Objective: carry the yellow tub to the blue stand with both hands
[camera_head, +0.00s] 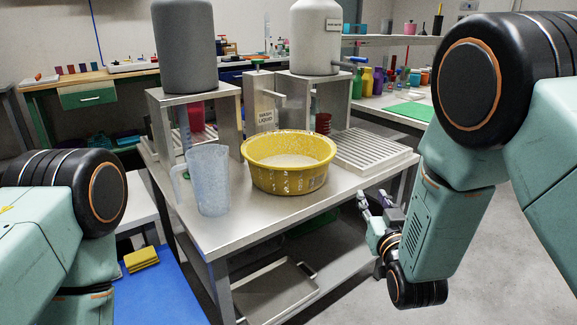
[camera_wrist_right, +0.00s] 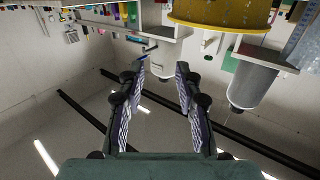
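The yellow tub (camera_head: 287,178) stands upright on the metal table (camera_head: 232,232), with pale contents inside. It also shows upside down at the top of the right wrist view (camera_wrist_right: 222,12). The blue stand (camera_head: 165,297) is a flat blue surface low at the left front, cut off by the frame bottom. My right gripper (camera_head: 374,199) is beside the table's right edge, right of the tub and apart from it. In the wrist view its two fingers (camera_wrist_right: 162,72) are spread with nothing between them. My left arm shows at the left, but its gripper is out of view.
A clear jug (camera_head: 208,182) stands close left of the tub. A slatted rack (camera_head: 371,150) lies right of it. Metal stands with a grey tank (camera_head: 185,45) and a white tank (camera_head: 315,38) are behind. A yellow sponge (camera_head: 141,259) lies on the blue surface.

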